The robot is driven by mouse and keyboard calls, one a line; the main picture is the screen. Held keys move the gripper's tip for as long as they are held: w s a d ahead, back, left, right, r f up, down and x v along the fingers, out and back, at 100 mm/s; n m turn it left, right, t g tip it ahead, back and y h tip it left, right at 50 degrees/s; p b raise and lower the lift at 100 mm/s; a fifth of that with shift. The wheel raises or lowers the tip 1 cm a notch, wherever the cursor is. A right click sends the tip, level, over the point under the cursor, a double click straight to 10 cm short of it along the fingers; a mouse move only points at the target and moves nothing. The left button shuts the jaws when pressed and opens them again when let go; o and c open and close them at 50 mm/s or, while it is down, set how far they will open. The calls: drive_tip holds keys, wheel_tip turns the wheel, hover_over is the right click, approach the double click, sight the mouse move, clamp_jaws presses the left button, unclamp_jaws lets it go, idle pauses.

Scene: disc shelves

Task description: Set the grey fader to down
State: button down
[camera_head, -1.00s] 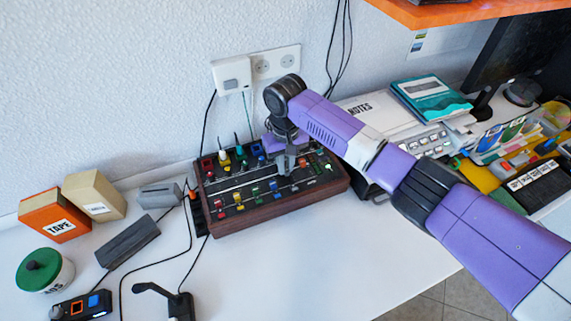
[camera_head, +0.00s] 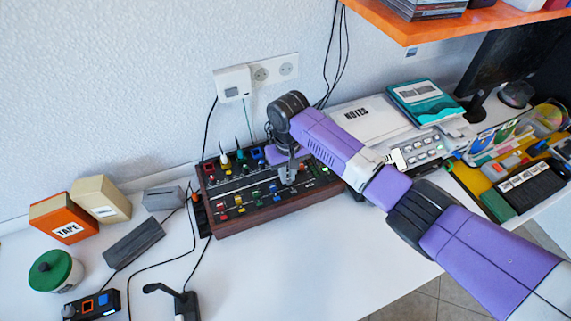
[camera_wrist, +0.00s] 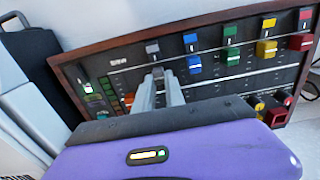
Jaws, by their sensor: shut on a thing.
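The mixer panel (camera_head: 262,222) is a dark box with a wooden rim on the desk, and its controls fill the wrist view (camera_wrist: 120,62). The grey fader (camera_wrist: 157,73) is a small dark grey cap at the end of a row of coloured caps, beside the blue one (camera_wrist: 194,66). Another grey block (camera_wrist: 152,47) lies just past it, towards the panel edge. My gripper (camera_wrist: 160,84) is shut on the grey fader, with its pale fingers pointing into the panel. In the head view, my gripper (camera_head: 288,178) and arm hide part of the panel.
Green, yellow and red caps stand farther along the row. A knob row with upright coloured levers (camera_head: 240,153) is at the panel's back. A notes binder (camera_head: 365,118) is right of the panel. Bare desk (camera_head: 310,265) is in front.

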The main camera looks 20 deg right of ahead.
sight(288, 179)
drive_tip(key=shift+s, duration=0.25)
drive_tip(key=c, duration=1.4)
unclamp_jaws()
drive_tip(key=shift+r, duration=0.1)
wheel_tip(288, 179, up, 8)
drive_tip(key=shift+f, duration=0.15)
